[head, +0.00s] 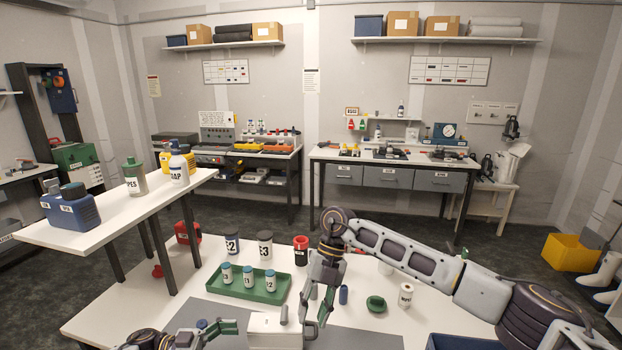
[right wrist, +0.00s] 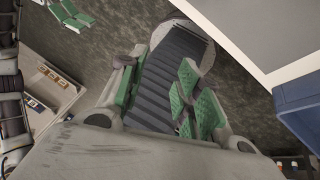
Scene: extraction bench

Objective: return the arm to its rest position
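My right arm comes in from the right in the head view. Its gripper (head: 315,312) hangs fingers-down over the front of the white bench, beside a white box (head: 272,332). In the right wrist view, the right gripper's green-padded fingers (right wrist: 160,95) stand apart with nothing held between them; a dark ribbed part of my own body lies beyond. My left gripper (head: 222,328) is low at the bottom edge of the head view, left of the white box, partly cut off. Its green-padded fingers look apart and empty.
A green tray (head: 222,287) holds several small labelled bottles. Larger labelled jars (head: 265,244) stand behind it. A blue bin (head: 462,342) is at the lower right.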

